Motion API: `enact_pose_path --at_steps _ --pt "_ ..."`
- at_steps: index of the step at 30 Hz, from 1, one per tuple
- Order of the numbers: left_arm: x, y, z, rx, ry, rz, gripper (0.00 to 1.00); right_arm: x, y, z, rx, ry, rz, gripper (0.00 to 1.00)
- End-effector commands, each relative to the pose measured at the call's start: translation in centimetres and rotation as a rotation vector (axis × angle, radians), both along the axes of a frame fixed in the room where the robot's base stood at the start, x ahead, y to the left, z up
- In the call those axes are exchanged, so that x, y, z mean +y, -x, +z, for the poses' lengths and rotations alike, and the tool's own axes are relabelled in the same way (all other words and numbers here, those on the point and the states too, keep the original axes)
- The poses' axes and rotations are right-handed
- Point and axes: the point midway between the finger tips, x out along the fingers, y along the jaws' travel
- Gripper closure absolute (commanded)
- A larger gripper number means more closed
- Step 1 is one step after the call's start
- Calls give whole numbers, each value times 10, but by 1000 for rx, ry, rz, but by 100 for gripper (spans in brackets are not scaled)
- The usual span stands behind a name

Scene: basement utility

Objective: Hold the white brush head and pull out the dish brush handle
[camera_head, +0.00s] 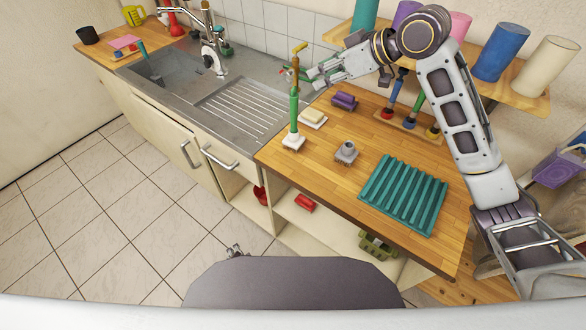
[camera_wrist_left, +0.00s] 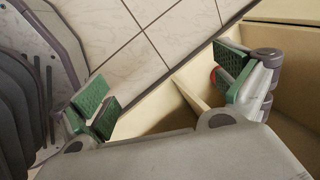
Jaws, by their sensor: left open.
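The dish brush stands upright on the wooden counter in the head view. Its white brush head (camera_head: 293,141) rests at the bottom, and its green handle (camera_head: 294,105) rises to a yellow top (camera_head: 297,50). My right gripper (camera_head: 308,76) reaches in from the right, beside the upper handle. I cannot tell whether its fingers touch the handle or how far apart they are. My left gripper (camera_head: 236,250) is low, in front of the counter and away from the brush. The left wrist view shows this gripper (camera_wrist_left: 165,85) open and empty, with green pads apart.
A teal ridged mat (camera_head: 405,195), a grey scrubber (camera_head: 346,152), a pale block (camera_head: 313,117) and a purple brush (camera_head: 344,101) lie on the counter (camera_head: 320,180). The sink (camera_head: 175,75) is left. Coloured cups (camera_head: 500,52) stand on a shelf behind my right arm.

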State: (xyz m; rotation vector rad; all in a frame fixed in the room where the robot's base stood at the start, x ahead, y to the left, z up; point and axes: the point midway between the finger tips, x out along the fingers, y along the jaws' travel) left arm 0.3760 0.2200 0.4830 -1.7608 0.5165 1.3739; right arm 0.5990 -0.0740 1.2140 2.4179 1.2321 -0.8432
Motion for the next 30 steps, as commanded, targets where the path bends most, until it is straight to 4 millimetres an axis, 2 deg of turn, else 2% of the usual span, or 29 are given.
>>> enact_pose_path --at_steps 1,6,15,24,30 --pt "-2 -14 13 -16 -20 -23 2 0 0 0 0 0 0 64" --pt "-8 -55 57 -60 -102 -101 2 0 0 0 0 0 0 64" --pt "-17 -115 144 -136 -254 -204 2 0 0 0 0 0 0 64" --pt "-24 -157 241 -212 -409 -262 2 0 0 0 0 0 0 64" --pt "-28 -173 309 -262 -514 -287 2 0 0 0 0 0 0 64"
